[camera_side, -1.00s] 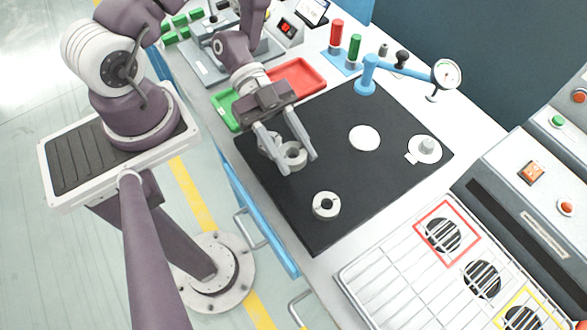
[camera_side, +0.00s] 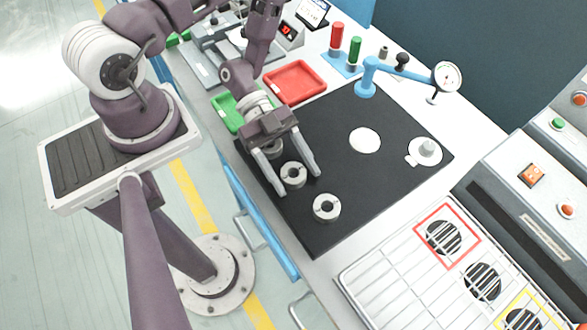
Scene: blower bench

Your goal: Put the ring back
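Three grey metal rings are on the black mat (camera_side: 345,185). The middle ring (camera_side: 293,175) lies flat near the mat's left side, between my gripper's fingertips. The front ring (camera_side: 326,208) stands apart, nearer the mat's front corner. The back ring (camera_side: 272,151) is partly hidden behind my gripper. My gripper (camera_side: 299,183) points down with its fingers spread, one either side of the middle ring; it looks open. Whether a finger touches that ring is hard to tell. A white disc with a grey post (camera_side: 427,148) and a plain white disc (camera_side: 365,140) lie to the right.
A red tray (camera_side: 295,82) and a green tray (camera_side: 228,112) sit behind the mat. A blue stand with a dial gauge (camera_side: 447,75) is at the back right. A wire rack (camera_side: 400,270) is at the front right. The mat's centre is clear.

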